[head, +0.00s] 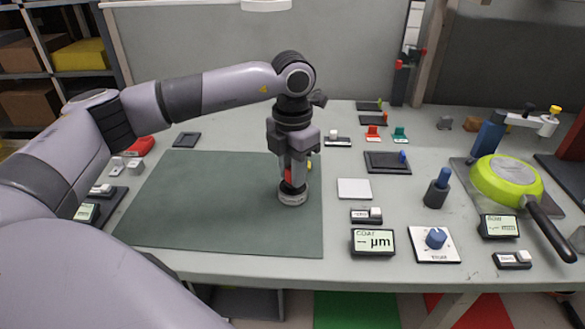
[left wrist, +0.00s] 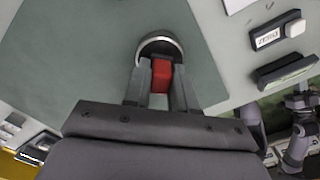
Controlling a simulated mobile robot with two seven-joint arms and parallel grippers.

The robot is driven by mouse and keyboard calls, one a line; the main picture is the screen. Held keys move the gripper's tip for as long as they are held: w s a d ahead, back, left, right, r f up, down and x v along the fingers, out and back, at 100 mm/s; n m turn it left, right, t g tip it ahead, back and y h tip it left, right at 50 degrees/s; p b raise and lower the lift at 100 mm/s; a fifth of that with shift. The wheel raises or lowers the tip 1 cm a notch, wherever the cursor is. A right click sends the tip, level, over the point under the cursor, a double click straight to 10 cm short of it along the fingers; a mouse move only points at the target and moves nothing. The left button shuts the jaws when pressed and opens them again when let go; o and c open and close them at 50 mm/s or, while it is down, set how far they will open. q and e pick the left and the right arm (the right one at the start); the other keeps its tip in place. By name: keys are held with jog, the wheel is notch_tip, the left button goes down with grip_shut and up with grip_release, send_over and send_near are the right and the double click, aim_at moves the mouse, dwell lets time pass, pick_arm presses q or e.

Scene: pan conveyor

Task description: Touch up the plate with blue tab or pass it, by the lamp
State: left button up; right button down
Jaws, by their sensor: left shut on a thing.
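My left gripper (head: 290,180) points down over the green mat and is shut on a red-gripped tool (left wrist: 161,76). The tool's round grey metal base (head: 292,196) shows below the fingers; I cannot tell whether it touches the mat. The dark plate with the blue tab (head: 382,162) lies flat to the right of the mat, apart from my gripper. A post behind it carries a red and green fitting (head: 399,64), possibly the lamp. The gauge display (head: 373,241) reads "COAT -- µm". My right gripper cannot be made out.
The green mat (head: 180,205) is mostly bare. A white square (head: 354,189) lies right of it. A blue knob panel (head: 435,240), a blue-handled tool in a holder (head: 437,190) and a green pan (head: 506,181) stand on the right. Plates with orange (head: 359,119) and green tabs lie behind.

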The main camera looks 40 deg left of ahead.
pick_arm(q)
jog(key=shift+f, duration=0.45)
jog(key=shift+f, duration=0.15)
dwell(1.1)
jog(key=shift+r+p, duration=2.35)
jog(key=shift+r, duration=1.3)
